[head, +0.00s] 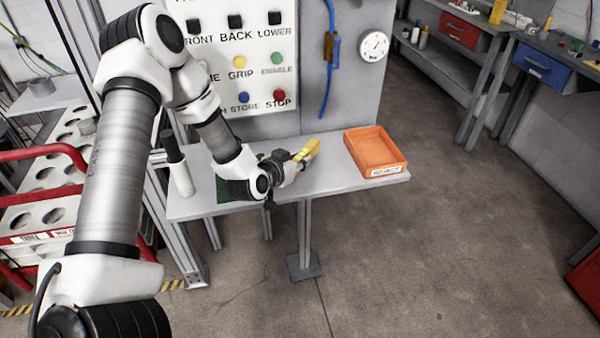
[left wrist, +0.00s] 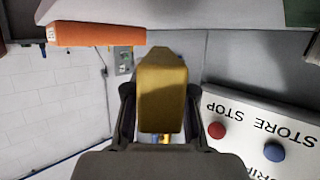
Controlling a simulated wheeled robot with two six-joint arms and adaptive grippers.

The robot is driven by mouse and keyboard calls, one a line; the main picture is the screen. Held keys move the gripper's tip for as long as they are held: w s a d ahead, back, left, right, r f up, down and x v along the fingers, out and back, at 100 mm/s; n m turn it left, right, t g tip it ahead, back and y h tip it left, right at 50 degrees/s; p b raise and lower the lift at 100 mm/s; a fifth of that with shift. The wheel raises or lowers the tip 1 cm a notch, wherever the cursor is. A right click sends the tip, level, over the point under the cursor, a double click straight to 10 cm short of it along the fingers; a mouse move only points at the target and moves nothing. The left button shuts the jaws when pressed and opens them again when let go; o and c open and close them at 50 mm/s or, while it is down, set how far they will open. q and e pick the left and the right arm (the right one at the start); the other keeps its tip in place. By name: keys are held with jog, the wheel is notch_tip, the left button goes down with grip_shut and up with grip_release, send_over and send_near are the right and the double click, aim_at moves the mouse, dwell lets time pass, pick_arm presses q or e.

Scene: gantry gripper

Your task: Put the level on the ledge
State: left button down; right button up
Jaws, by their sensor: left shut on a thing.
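The level is a yellow bar (head: 307,151) held at the end of my left arm in the head view. My left gripper (head: 286,166) is shut on it, just above the grey ledge (head: 338,178). I cannot tell whether the level touches the ledge. In the left wrist view the level (left wrist: 162,92) stands between the two dark fingers of the gripper (left wrist: 160,112). My right gripper is not in view.
An orange reject tray (head: 375,150) sits on the ledge's right end. A button panel (head: 240,62) rises behind the ledge. A dark-topped white cylinder (head: 180,172) and a green mat (head: 224,190) are at its left. The ledge is bare between gripper and tray.

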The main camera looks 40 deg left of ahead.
pick_arm(q)
notch_tip(320, 180, down, 4)
jog(key=shift+w+r, duration=0.15)
jog(key=shift+r, duration=0.1)
jog(key=shift+d, duration=0.1)
jog(key=c, duration=1)
grip_release()
jog(key=shift+f, duration=0.1)
jog(key=shift+r, duration=0.2)
jog(key=a+p+v, duration=0.1)
jog(key=p+v, duration=0.1)
jog(key=v, duration=1)
jog(key=s+d+f+m+g+h, duration=0.1)
jog(key=s+d+f+g, duration=0.25)
jog(key=d+f, duration=0.2)
jog(key=s+d+f+g+h, duration=0.1)
jog(key=s+d+f+g, duration=0.25)
jog(key=f, duration=0.35)
jog(key=s+d+f+g, duration=0.2)
jog(key=s+f, duration=0.1)
jog(key=s, duration=0.2)
jog(key=s+d+f+g, duration=0.2)
jog(key=s+f, duration=0.1)
jog(key=s, duration=0.2)
jog(key=s+d+f+g+y, duration=0.1)
jog(key=s+d+f+g, duration=0.1)
jog(key=s, duration=0.3)
jog(key=shift+s+f+n, duration=0.3)
jog(key=shift+f, duration=0.15)
